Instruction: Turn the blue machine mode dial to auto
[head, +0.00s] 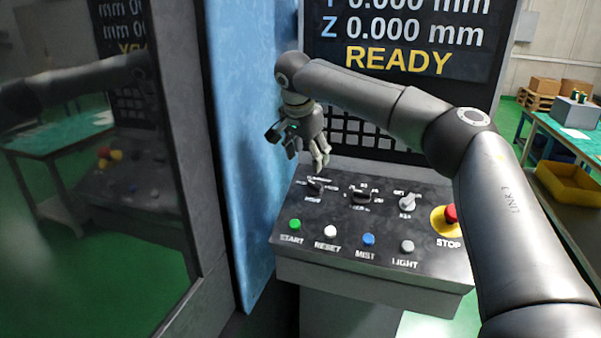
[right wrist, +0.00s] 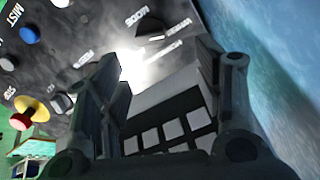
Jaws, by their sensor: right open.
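The mode dial (head: 314,188) is a small dark knob at the upper left of the grey control panel (head: 375,283), which stands beside the blue machine side (head: 250,120). Labels surround the dial; I cannot read its setting reliably. In the right wrist view the dial (right wrist: 151,29) shows near the top, with MODE printed beside it. My right gripper (head: 306,157) is open and empty, just above and behind the dial, apart from it. In its wrist view the two fingers (right wrist: 160,55) stand wide apart, with the dial beyond their tips. My left gripper is not in view.
Two more dials, a black one (head: 361,197) and a grey one (head: 407,202), sit to the right. START, RESET, MIST and LIGHT buttons line the front. A red STOP button (head: 451,214) is at the right, near my arm. A keypad and screen (head: 400,40) rise behind.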

